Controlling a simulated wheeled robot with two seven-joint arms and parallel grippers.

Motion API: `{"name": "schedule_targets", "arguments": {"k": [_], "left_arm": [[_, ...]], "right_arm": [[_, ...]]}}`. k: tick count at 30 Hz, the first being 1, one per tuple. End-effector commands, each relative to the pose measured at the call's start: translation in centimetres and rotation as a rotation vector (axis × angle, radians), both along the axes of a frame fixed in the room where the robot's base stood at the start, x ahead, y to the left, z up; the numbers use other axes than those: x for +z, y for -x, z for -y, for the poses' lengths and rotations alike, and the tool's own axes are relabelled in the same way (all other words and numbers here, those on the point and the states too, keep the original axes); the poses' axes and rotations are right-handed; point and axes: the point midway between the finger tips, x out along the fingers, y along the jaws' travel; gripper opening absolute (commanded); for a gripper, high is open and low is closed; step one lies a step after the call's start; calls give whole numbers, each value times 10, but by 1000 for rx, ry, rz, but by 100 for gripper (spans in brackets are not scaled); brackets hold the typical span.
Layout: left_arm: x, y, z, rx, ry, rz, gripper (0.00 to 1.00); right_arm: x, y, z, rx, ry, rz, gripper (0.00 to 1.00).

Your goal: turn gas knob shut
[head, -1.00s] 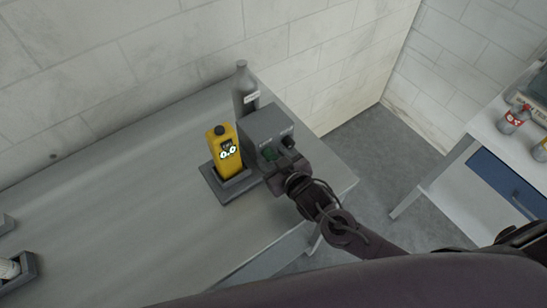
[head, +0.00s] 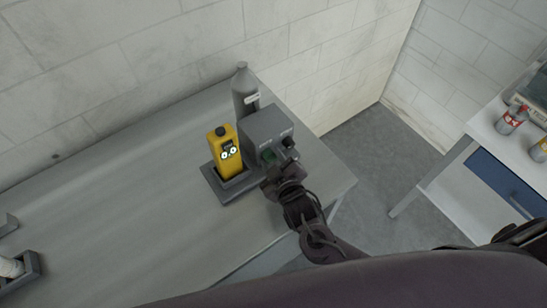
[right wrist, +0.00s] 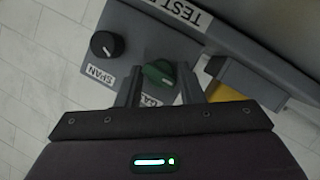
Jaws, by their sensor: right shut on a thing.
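A grey box with a sloped front (head: 266,122) stands on the table. It carries a green knob (head: 268,155) on the left and a black knob (head: 288,142) on the right. In the right wrist view the green knob (right wrist: 159,74) sits between my two fingers, and the black knob (right wrist: 106,44), labelled SPAN, is apart from them to the left. My right gripper (right wrist: 160,80) is shut on the green knob; in the head view it (head: 272,174) is at the box's front. The label below the green knob is partly hidden. My left gripper is not in view.
A yellow handheld meter (head: 224,154) stands in a grey dock (head: 212,182) left of the box. A grey bottle (head: 243,88) stands behind. The table (head: 120,190) is clear at mid-left. Another table (head: 475,160) with small bottles is at the right.

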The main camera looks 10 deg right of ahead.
Motion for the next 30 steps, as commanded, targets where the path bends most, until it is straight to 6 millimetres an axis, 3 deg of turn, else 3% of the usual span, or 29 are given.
{"name": "schedule_targets", "arguments": {"k": [11,12,15,25,30], "left_arm": [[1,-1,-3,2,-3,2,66],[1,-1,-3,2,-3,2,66],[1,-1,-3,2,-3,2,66],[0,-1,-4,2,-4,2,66],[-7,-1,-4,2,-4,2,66]], "right_arm": [[-1,1,-2,5,37,12,11],[-1,1,-2,4,36,12,35],[-2,1,-2,4,36,12,48],[-1,3,-1,2,37,12,50],[3,24,1,3,36,10,50]]}}
